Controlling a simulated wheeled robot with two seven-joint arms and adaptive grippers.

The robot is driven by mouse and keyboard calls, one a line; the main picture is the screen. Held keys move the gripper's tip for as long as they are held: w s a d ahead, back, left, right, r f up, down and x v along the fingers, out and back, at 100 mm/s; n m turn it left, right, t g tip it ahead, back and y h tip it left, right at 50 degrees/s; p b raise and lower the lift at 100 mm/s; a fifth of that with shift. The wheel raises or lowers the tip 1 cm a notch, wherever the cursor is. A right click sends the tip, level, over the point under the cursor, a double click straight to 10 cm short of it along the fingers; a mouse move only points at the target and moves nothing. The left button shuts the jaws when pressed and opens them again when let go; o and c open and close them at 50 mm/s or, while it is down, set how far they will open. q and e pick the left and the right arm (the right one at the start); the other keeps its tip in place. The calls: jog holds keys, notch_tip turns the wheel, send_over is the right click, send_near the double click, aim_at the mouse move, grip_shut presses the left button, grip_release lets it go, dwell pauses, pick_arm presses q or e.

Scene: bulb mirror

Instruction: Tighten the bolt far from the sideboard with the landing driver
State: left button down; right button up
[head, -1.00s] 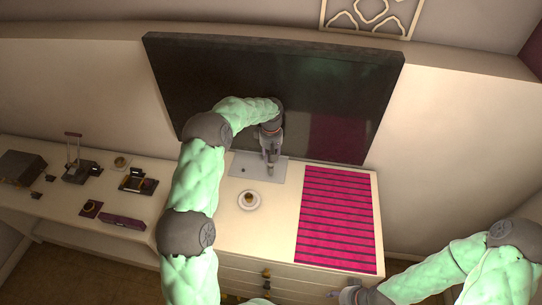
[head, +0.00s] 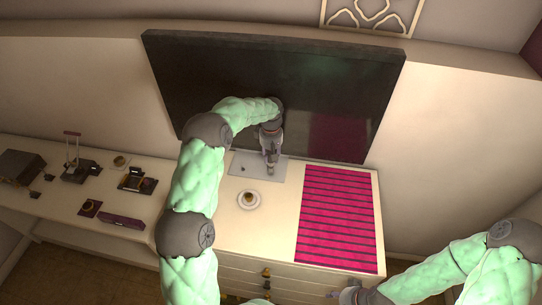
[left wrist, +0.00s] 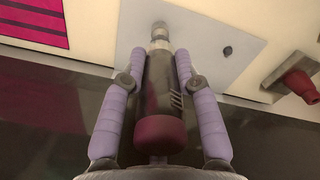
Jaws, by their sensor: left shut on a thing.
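My left gripper (head: 271,158) is over the grey plate (head: 242,160), pointing down. In the left wrist view the gripper (left wrist: 160,62) is shut around the driver (left wrist: 163,90), which has a dark body, a maroon end and a silver tip. The tip (left wrist: 159,32) is over the plate (left wrist: 205,30); whether it touches a bolt is hidden. One small dark bolt (left wrist: 228,51) stands uncovered on the plate, apart from the driver; it also shows in the head view (head: 243,169). My right gripper (head: 350,295) is at the bottom edge, its fingers unclear.
A magenta striped mat (head: 338,215) lies right of the plate. A small saucer with a cup (head: 249,200) stands in front. A large dark screen (head: 330,90) rises behind. The left table (head: 60,210) holds several small devices. A red-handled object (left wrist: 300,85) is in the left wrist view.

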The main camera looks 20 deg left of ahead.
pick_arm(q)
jog(key=shift+f+b, duration=0.2)
jog(key=shift+b, duration=0.1)
jog(key=shift+s+d+f, duration=0.1)
jog(key=shift+s+f, duration=0.1)
dwell(1.5)
jog(key=shift+w+r, duration=0.2)
jog(key=shift+r, duration=0.25)
jog(key=shift+r+p, duration=0.35)
jog(key=shift+r, duration=0.15)
jog(key=shift+r, duration=0.15)
dwell(0.3)
jog(key=shift+w+r, duration=0.1)
jog(key=shift+r, duration=0.05)
jog(key=shift+r+p, duration=1.1)
jog(key=shift+r, duration=1)
jog(key=shift+f, duration=0.1)
